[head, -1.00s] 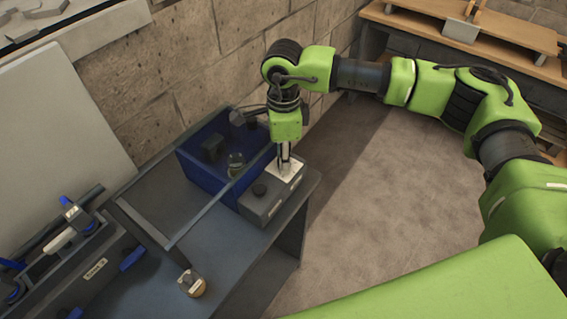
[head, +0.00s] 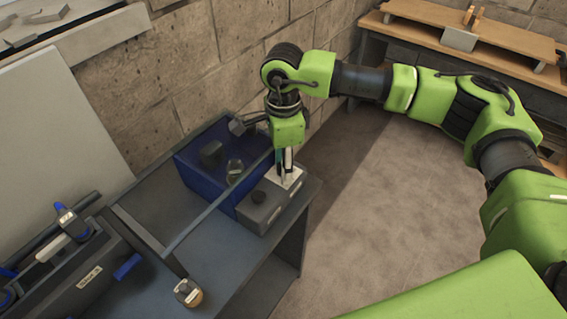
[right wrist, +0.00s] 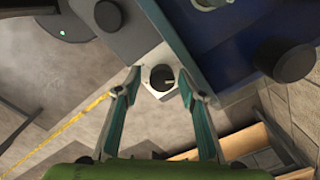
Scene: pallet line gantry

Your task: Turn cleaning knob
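A dark round knob (right wrist: 161,78) with a pale mark on it sits on a white plate (right wrist: 152,60). The plate (head: 289,178) also shows at the right end of a grey box on the bench in the head view, where my gripper hides the knob. My right gripper (head: 286,182) points down over the plate. In the right wrist view my right gripper (right wrist: 160,82) is open, one finger on each side of the knob, with gaps between. My left gripper is not in view.
The grey box (head: 257,219) also carries a black button (head: 258,196). A blue bin (head: 190,178) stands behind it, with a metal rail (head: 200,216) in front. A small brass-coloured object (head: 189,293) sits on the bench. Open floor lies to the right.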

